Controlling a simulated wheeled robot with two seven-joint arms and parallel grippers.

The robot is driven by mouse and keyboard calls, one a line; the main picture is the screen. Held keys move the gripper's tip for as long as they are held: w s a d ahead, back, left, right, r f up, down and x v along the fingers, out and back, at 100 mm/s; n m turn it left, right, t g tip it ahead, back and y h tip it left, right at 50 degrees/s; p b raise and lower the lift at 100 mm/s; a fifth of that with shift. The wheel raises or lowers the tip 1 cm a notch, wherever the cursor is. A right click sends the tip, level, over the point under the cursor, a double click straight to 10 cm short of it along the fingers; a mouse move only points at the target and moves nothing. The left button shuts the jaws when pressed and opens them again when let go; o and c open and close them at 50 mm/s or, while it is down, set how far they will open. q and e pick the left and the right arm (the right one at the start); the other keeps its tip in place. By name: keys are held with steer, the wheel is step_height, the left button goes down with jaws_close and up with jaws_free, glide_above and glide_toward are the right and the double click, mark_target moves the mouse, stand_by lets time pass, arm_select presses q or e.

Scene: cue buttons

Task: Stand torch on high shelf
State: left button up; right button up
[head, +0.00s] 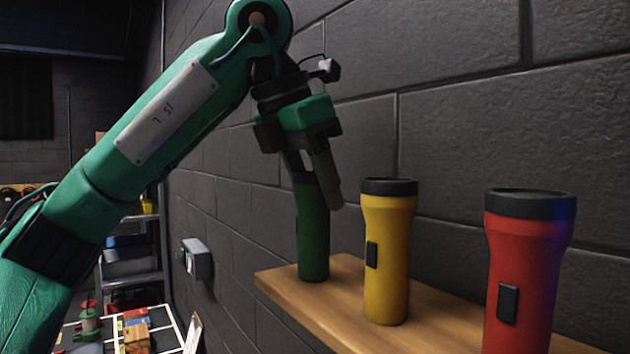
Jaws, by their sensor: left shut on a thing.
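My left gripper (312,180) reaches in from the upper left, fingers pointing down, and is shut on the green torch (313,240) near its top. The green torch is upright over the left end of the wooden shelf (345,300). Its base appears to rest on the shelf, though a small gap cannot be ruled out. The gripper hides the torch's head. A yellow torch (387,255) and a red torch (522,270) stand upright on the same shelf to the right, apart from the green one. My right gripper is not in view.
A dark block wall (455,130) runs behind the shelf. A grey box (196,258) is fixed to the wall at left. Low at the left is a table (165,328) with small coloured items. A rack (140,278) stands farther back.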

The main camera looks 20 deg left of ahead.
arm_select(q)
steer(key=shift+d, duration=0.1)
steer(key=o, duration=1.1)
steer(key=shift+s, duration=0.1)
steer(key=shift+o, duration=0.2)
steer(key=shift+r, duration=0.25)
steer(key=b+v, duration=0.1)
steer(key=v, duration=1)
steer(key=shift+s+r, duration=0.2)
steer(key=shift+r, duration=0.05)
